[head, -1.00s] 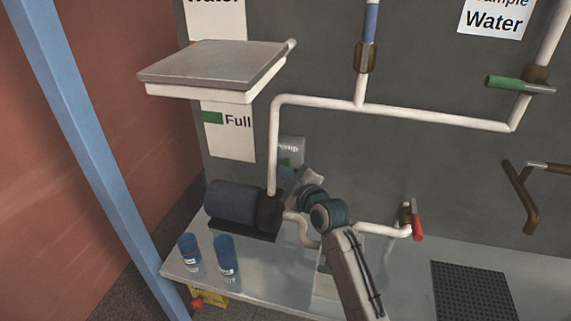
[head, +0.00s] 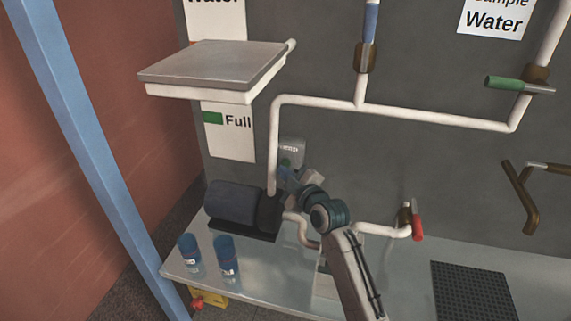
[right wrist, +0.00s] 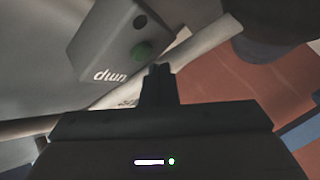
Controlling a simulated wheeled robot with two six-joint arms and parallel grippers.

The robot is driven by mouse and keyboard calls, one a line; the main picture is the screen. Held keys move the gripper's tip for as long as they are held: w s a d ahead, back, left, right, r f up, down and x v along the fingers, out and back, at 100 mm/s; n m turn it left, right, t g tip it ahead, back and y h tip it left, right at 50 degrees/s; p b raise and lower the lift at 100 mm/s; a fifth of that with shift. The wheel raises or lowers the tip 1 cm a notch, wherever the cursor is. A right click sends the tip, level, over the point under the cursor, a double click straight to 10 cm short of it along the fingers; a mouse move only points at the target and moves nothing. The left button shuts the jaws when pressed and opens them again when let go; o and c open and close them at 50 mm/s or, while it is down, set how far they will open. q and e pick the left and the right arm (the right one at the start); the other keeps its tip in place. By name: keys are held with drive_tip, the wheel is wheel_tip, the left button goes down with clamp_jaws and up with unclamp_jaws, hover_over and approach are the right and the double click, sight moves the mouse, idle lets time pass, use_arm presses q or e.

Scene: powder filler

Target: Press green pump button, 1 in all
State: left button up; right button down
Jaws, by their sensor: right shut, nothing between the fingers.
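The grey pump box (head: 291,147) is fixed to the dark wall behind the vertical white pipe. My right gripper (right wrist: 158,70) is shut and empty. Its tips appear close to the button, to its lower right in that view. I cannot tell whether they touch it. My left gripper is not in view.
A dark pump motor (head: 232,202) sits left of my right arm, beside the white pipe (head: 273,150). Two blue containers (head: 226,258) stand on the metal bench. A flat tray (head: 213,62) juts out above. A red-handled valve (head: 416,222) is at right.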

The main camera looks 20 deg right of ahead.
drive_tip(key=shift+w, duration=0.15)
idle(0.6)
drive_tip(key=shift+w+d, duration=0.25)
drive_tip(key=shift+w+d+b, duration=0.2)
drive_tip(key=shift+w+b, duration=0.1)
drive_tip(key=shift+b, duration=0.05)
idle(0.7)
drive_tip(key=shift+s+a, duration=0.5)
drive_tip(key=shift+s, duration=0.2)
drive_tip(key=s+a, duration=0.1)
drive_tip(key=s, duration=0.1)
drive_tip(key=s+a+p, duration=0.1)
drive_tip(key=s, duration=0.1)
drive_tip(key=shift+a, duration=0.4)
